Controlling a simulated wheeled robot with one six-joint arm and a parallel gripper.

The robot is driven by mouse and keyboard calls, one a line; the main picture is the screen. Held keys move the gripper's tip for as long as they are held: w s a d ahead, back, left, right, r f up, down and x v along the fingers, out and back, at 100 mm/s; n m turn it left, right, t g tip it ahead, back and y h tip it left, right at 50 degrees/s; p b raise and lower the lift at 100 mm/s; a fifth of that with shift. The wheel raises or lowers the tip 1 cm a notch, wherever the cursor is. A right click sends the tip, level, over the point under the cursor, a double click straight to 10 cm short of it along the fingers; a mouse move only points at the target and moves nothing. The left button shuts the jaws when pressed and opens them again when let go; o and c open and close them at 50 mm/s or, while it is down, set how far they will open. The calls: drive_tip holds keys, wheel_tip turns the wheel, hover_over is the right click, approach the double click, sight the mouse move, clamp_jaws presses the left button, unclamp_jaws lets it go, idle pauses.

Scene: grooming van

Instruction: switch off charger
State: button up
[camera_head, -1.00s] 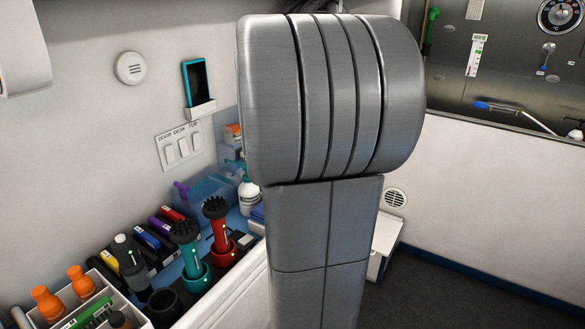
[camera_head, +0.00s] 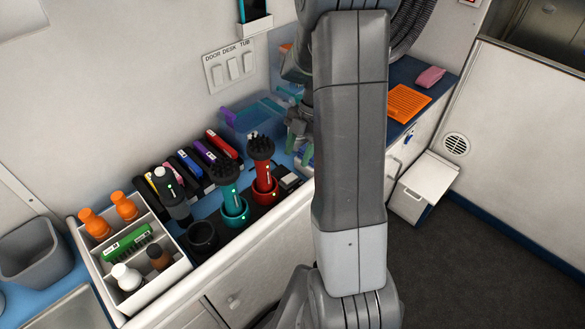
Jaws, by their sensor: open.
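The charger looks like the dark strip (camera_head: 250,214) on the blue counter, with a row of cups. An empty black cup (camera_head: 203,236) is at its near end. A teal brush-headed tool (camera_head: 226,179) stands in a teal cup, and a red one (camera_head: 261,152) stands in a red cup. Small lit dots show on the tools and cups. My gripper (camera_head: 298,138) is open, beyond the red tool, partly hidden behind my arm and apart from the charger.
A white divided caddy (camera_head: 178,276) with bottles stands at the near left. Several coloured clippers (camera_head: 190,165) lie behind the charger. A wall plate (camera_head: 229,68) has switches labelled door, desk and tub. A blue clear bin (camera_head: 255,118) stands farther back. My arm blocks the counter's middle.

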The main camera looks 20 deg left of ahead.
sight(289, 178)
drive_tip(key=x, duration=0.6)
drive_tip(key=shift+s+f, duration=0.1)
drive_tip(key=shift+f, duration=0.1)
drive_tip(key=shift+c, duration=0.3)
